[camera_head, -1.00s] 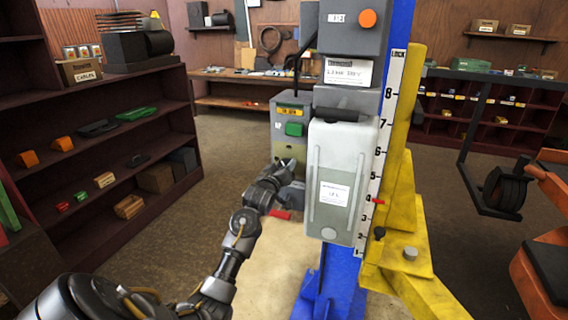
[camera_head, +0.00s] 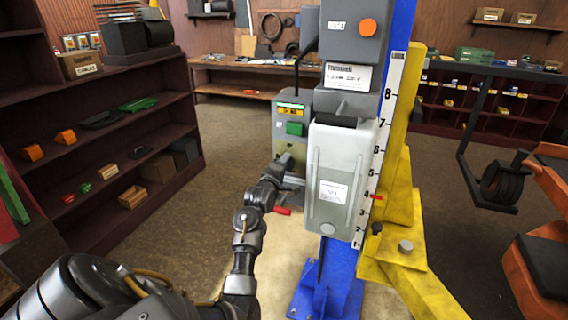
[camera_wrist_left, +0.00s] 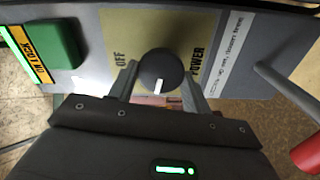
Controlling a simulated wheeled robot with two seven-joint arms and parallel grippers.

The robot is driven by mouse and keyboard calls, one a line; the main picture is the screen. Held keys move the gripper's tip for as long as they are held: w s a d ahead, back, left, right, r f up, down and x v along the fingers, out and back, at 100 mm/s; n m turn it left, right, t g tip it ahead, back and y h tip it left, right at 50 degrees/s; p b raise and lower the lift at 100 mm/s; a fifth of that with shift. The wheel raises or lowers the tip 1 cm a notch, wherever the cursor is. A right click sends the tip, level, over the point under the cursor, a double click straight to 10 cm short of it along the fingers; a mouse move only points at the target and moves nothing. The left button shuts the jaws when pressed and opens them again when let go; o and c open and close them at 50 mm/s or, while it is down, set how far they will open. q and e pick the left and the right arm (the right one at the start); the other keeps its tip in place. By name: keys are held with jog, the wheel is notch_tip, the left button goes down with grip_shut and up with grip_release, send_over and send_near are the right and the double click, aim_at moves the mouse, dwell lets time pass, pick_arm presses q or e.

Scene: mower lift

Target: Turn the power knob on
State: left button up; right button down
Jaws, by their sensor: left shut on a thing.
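The power knob (camera_wrist_left: 160,70) is a round dark knob with a white pointer mark on the grey control box (camera_head: 290,150). In the left wrist view its mark faces the bottom of the picture, between the printed words OFF and POWER. My left gripper (camera_wrist_left: 160,88) is shut on the knob, one finger on each side. In the head view my left gripper (camera_head: 284,166) is at the lower front of the box and hides the knob. A green button (camera_head: 295,129) sits above, beneath a yellow label and a bright green strip (camera_wrist_left: 16,48). My right gripper is not in view.
The lift's blue post (camera_head: 338,272) and grey cover (camera_head: 337,175) stand just right of the box. A red-ended handle (camera_head: 282,211) lies close beside my left gripper. Yellow lift parts (camera_head: 400,215) stand farther right. A shelf (camera_head: 100,150) fills the left side.

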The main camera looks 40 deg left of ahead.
pick_arm(q)
jog(key=shift+n+p, duration=0.3)
jog(key=shift+n, duration=0.7)
jog(key=o, duration=0.9)
jog(key=shift+o, duration=0.2)
jog(key=shift+f, duration=0.1)
jog(key=b+v, duration=0.3)
jog(key=v, duration=0.7)
jog(key=shift+s+b, duration=0.3)
jog(key=shift+s, duration=0.05)
jog(key=shift+d, duration=0.15)
